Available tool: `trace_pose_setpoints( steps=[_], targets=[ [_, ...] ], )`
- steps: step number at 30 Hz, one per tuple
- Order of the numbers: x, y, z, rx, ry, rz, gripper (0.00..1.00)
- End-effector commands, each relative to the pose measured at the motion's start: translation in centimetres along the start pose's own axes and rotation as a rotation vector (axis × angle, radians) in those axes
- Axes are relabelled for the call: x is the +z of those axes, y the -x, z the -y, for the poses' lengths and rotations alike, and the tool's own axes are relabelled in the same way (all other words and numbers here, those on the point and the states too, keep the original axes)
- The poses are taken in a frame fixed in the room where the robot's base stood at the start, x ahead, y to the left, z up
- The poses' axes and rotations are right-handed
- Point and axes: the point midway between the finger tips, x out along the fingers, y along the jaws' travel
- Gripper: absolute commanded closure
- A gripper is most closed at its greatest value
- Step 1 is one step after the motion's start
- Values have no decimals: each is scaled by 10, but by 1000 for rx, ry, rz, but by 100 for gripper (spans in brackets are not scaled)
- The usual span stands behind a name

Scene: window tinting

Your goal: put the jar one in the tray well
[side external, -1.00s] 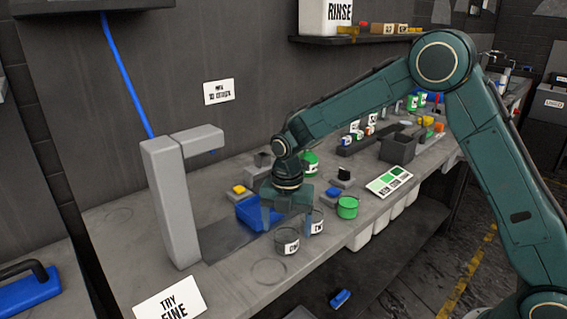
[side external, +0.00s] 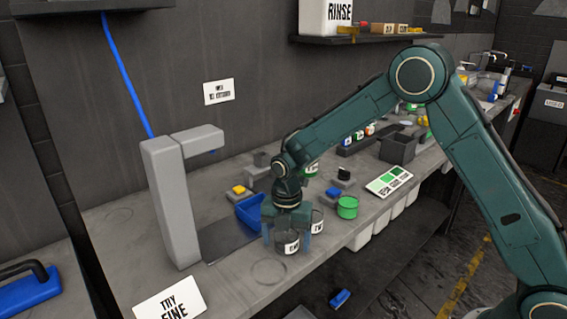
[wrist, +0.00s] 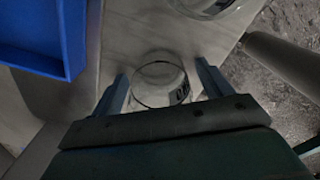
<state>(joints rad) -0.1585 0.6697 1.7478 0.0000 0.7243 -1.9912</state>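Jar one is a clear glass jar (side external: 287,243) with a white label, standing upright on the bench near its front edge. It also shows in the wrist view (wrist: 158,82), between the two blue-grey fingers. My gripper (side external: 287,238) is lowered over the jar with one finger on each side. In the wrist view my gripper (wrist: 163,88) is open, with a gap between each finger and the glass. The blue tray (side external: 250,210) lies just behind and left of the gripper, partly hidden by it. It fills the upper left of the wrist view (wrist: 75,38). I cannot make out a well in it.
Jar two (side external: 318,226) stands close to the right of jar one. A green jar (side external: 347,207) is further right. A grey post with an arm (side external: 172,205) stands to the left. The bench has free room around the faint ring (side external: 268,272) in front.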

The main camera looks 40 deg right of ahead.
Motion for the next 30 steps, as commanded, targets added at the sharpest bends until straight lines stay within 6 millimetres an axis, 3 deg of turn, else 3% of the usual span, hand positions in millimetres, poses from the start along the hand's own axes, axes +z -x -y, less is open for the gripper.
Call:
trace_pose_setpoints(
  steps=[1,7,9,20,30],
  targets=[
    [0,0,0,0,0,0,31],
    [0,0,0,0,0,0,70],
    [0,0,0,1,0,0,74],
    [0,5,0,1,0,0,74],
    [0,44,-1,5,0,2,74]
  ],
)
